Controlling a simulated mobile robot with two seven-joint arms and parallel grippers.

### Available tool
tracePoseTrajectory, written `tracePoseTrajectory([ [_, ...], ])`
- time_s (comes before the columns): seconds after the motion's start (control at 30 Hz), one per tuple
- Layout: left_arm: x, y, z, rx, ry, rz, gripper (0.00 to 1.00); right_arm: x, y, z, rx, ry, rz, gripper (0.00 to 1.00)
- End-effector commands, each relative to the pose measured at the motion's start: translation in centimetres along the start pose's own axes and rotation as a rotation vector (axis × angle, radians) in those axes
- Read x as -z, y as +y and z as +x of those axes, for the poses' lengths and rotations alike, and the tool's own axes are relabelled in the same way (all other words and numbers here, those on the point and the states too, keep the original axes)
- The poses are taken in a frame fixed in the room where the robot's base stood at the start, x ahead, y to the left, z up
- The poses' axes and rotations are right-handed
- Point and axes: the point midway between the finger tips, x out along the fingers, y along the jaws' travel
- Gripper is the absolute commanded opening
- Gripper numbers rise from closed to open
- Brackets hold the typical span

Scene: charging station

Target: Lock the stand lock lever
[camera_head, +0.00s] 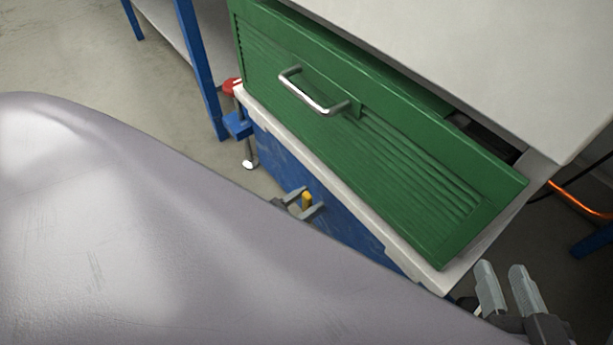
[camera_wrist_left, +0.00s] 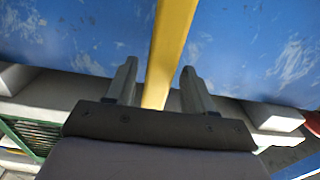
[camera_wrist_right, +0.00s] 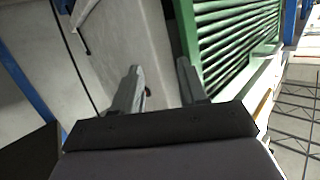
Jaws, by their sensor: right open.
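A yellow lever (camera_head: 307,200) stands out against the blue panel under the green drawer. In the left wrist view the lever (camera_wrist_left: 170,45) is a long yellow bar running up from between the fingers across scratched blue metal. My left gripper (camera_head: 304,206) is open with its fingers on either side of the lever; in the left wrist view (camera_wrist_left: 158,85) a gap shows beside the bar. The lever's far end is out of frame. My right gripper (camera_head: 508,285) is open and empty at the lower right, near the cabinet corner; it also shows in the right wrist view (camera_wrist_right: 160,88).
The green drawer (camera_head: 400,150) with a metal handle (camera_head: 313,95) sits partly pulled out above the blue panel (camera_head: 285,165). A red knob (camera_head: 231,86) is at the cabinet's left corner. An orange cable (camera_head: 580,202) lies at the right. My own arm covers the lower left.

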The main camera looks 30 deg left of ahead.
Motion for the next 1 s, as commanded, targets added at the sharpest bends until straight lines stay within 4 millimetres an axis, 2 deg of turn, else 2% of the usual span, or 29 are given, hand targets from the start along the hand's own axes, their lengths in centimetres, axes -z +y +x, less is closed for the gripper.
tracePoseTrajectory([
  [0.17, 0.0, 0.1, -0.3, -0.001, -0.001, 0.001, 0.53, 0.2, 0.0, 0.0, -0.001, 0.001, 0.006, 0.43],
  [0.5, 0.1, 0.1, -5.4, -0.001, -0.004, 0.001, 0.53, 0.5, -0.5, 0.6, 0.024, -0.033, 0.071, 0.43],
  [0.63, 0.1, 0.0, -6.7, 0.0, -0.002, 0.001, 0.53, 0.2, -0.7, 0.8, 0.031, -0.049, 0.086, 0.43],
  [1.0, 0.0, 0.0, -7.2, 0.0, 0.0, 0.001, 0.53, 0.1, -0.8, 0.9, 0.035, -0.053, 0.093, 0.43],
])
